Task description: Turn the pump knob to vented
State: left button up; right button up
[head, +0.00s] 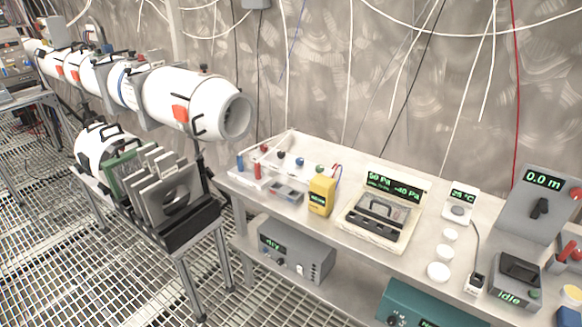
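No part carries a label that I can read as pump. Several boxes have knobs. A grey box (297,253) on the shelf under the bench shows a green "dry" display and has small dark controls at its lower front. A teal box (425,307) at the bottom edge has a dark round knob (393,320) and a display cut off by the frame. A grey panel (541,203) at the right reads "0.0 m" and has a black knob (540,208). I cannot tell which is the pump knob or its setting. Neither gripper is in view.
The steel bench (328,228) holds a yellow meter (321,195), a gauge case (383,213), white discs (438,271) and a grey "idle" box (516,281). A white tube (180,97) and a rack of plates (165,190) stand left. The grated floor at lower left is clear.

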aim_at(319, 169)
jog(key=i+j+z, duration=0.25)
jog(key=i+j, duration=0.9)
jog(key=j, duration=0.15)
